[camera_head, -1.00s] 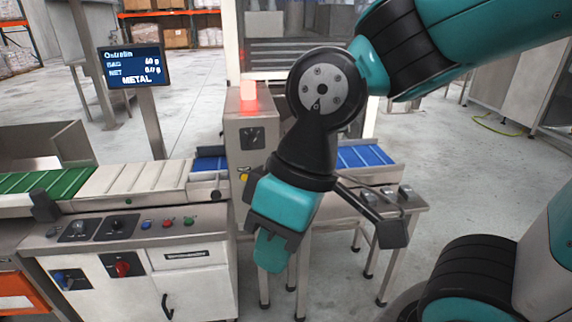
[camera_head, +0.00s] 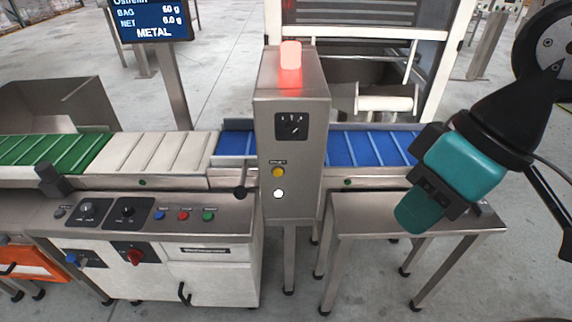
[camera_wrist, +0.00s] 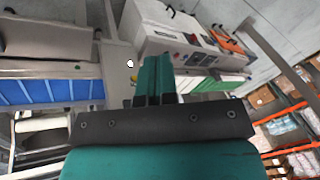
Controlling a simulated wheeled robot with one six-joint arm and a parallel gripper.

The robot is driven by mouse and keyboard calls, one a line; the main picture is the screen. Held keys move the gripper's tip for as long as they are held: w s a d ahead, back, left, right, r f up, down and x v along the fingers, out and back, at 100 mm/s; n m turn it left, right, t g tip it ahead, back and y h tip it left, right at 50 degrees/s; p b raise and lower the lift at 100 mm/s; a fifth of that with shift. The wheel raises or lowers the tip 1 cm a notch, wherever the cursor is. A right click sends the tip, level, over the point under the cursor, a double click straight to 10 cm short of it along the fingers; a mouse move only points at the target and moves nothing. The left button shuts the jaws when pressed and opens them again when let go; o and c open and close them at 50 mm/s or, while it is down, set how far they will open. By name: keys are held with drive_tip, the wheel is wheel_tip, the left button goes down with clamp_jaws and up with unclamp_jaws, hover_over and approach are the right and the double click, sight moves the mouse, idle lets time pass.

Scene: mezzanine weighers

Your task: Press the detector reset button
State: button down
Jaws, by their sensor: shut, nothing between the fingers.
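The metal detector is a steel box (camera_head: 290,150) standing over the belt, with a red beacon (camera_head: 290,65) lit on top and a dark dial plate (camera_head: 291,126). Below the dial are a yellow button (camera_head: 278,172) with a small label above it and a white round button (camera_head: 278,194). The label is too small to read surely. The white button also shows in the wrist view (camera_wrist: 130,63), just left of the fingertips. My gripper (camera_head: 413,218) is shut and empty, to the right of the box and apart from it. Its teal fingers show in the wrist view (camera_wrist: 156,60).
A screen (camera_head: 150,20) reads METAL. Blue belt sections (camera_head: 365,149) run either side of the box. A control cabinet (camera_head: 150,235) with several knobs and buttons stands left. A steel table (camera_head: 385,218) stands below my gripper. A black ball-ended lever (camera_head: 240,192) sits left of the buttons.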

sight(278, 172)
drive_tip(key=w+a+f+m+t+y+b, duration=0.3)
drive_tip(key=w+a+f+t+b, duration=0.3)
drive_tip(key=w+f+b, duration=0.5)
drive_tip(key=w+a+f+m+t+y+b, duration=0.2)
drive_tip(key=w+a+f+t+y+b, duration=0.2)
drive_tip(key=w+a+f+b, duration=0.5)
wheel_tip(278, 172, down, 8)
drive_tip(key=w+t+b, duration=0.2)
drive_tip(key=b, duration=0.1)
drive_tip(key=shift+r+m, duration=0.25)
drive_tip(key=shift+m, duration=0.15)
drive_tip(key=shift+w, duration=0.1)
drive_tip(key=shift+w+d+p, duration=0.2)
drive_tip(key=shift+w+p, duration=1)
drive_tip(key=shift+w, duration=3.15)
